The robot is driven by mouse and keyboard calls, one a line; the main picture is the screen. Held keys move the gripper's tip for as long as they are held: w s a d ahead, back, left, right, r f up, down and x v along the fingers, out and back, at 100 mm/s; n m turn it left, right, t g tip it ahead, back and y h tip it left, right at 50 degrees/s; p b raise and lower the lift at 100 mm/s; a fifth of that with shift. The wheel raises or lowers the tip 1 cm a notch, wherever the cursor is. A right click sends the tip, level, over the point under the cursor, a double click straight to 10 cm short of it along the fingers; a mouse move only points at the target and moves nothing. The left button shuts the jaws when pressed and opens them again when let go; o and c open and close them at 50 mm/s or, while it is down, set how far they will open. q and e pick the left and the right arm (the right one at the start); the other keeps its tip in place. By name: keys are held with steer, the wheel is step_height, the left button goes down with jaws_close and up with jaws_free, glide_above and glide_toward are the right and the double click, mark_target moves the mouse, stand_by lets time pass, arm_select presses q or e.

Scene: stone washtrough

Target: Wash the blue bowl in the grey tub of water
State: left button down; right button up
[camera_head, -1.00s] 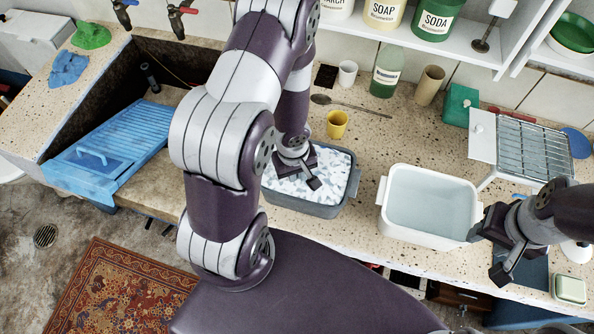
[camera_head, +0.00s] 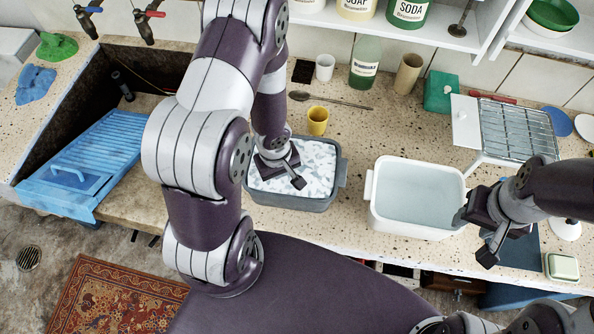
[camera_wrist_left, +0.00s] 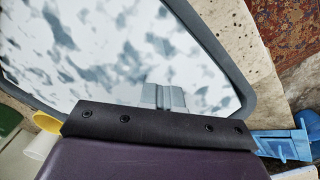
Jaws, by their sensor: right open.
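The grey tub (camera_head: 342,172) stands on the speckled counter, filled with water under patchy white suds. My left gripper (camera_head: 283,172) reaches down from above, at the suds inside the tub's rim. In the left wrist view its fingers (camera_wrist_left: 165,97) show small and close together against the suds (camera_wrist_left: 120,50); whether they grip anything is unclear. I cannot make out a blue bowl in the tub; the suds and my arm cover part of it. My right gripper (camera_head: 474,238) is open and empty, beside the right front corner of the white tub.
The white tub (camera_head: 378,215) of clear water stands right of the grey tub. A wire rack (camera_head: 515,130), a flat blue round dish (camera_head: 559,122) and a soap dish (camera_head: 562,267) are at right. A blue washboard (camera_head: 95,155) is at left.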

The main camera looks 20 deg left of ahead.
arm_select(q)
step_height(320, 180, up, 12)
steer(key=p, duration=1.3)
steer(key=shift+r, duration=0.15)
step_height(320, 180, up, 4)
steer(key=p, duration=0.4)
stand_by(0.4)
